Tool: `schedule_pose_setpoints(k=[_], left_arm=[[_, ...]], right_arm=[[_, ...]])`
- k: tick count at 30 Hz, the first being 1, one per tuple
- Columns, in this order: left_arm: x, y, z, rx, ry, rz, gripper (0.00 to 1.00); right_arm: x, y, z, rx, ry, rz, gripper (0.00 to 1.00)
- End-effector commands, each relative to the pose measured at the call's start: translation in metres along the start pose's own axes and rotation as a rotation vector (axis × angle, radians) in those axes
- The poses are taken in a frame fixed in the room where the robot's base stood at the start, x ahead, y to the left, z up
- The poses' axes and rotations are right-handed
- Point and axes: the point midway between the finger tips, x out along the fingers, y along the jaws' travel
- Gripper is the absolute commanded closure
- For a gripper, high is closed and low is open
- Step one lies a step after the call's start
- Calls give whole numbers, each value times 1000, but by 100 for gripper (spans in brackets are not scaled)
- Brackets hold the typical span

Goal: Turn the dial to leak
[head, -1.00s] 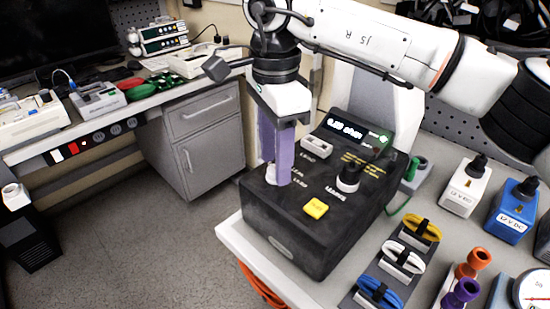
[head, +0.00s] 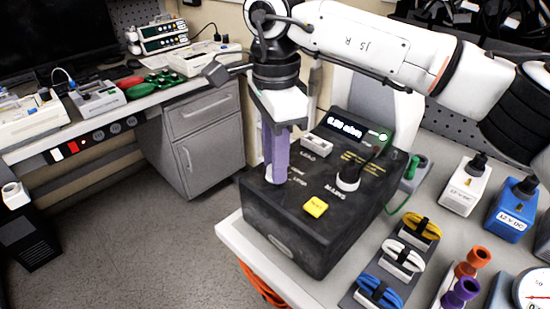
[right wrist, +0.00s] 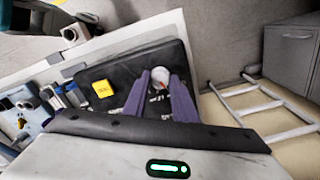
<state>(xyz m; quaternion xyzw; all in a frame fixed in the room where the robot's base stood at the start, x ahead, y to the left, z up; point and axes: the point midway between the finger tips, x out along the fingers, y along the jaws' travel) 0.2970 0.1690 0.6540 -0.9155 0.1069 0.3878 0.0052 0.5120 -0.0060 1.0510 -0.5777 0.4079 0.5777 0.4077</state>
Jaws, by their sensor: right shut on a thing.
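The black tester box (head: 300,237) stands on the bench corner, with a lit display (head: 344,128), a yellow button (head: 316,206) and a black knob (head: 348,178) on top. The dial, a pale round knob with a red mark (right wrist: 160,74), is at the box's left side. My right gripper (head: 275,180) reaches down from above with its purple fingers shut on the dial. The fingers hide most of the dial in the head view. Small labels lie around it, too small to read surely. My left gripper is out of view.
Rolled yellow, white and blue leads (head: 403,258) lie in front right of the box. The bench edge is close at the left.

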Motion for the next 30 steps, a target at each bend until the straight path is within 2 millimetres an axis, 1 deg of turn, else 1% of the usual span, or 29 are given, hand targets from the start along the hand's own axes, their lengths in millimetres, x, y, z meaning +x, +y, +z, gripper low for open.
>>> schedule_pose_setpoints(k=[5,21,30], left_arm=[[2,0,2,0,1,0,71],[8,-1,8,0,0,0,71],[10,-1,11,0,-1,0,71]], right_arm=[[0,0,0,103,0,-2,98],[-1,0,1,539,-2,-2,98],[-1,0,1,687,-2,-2,98]])
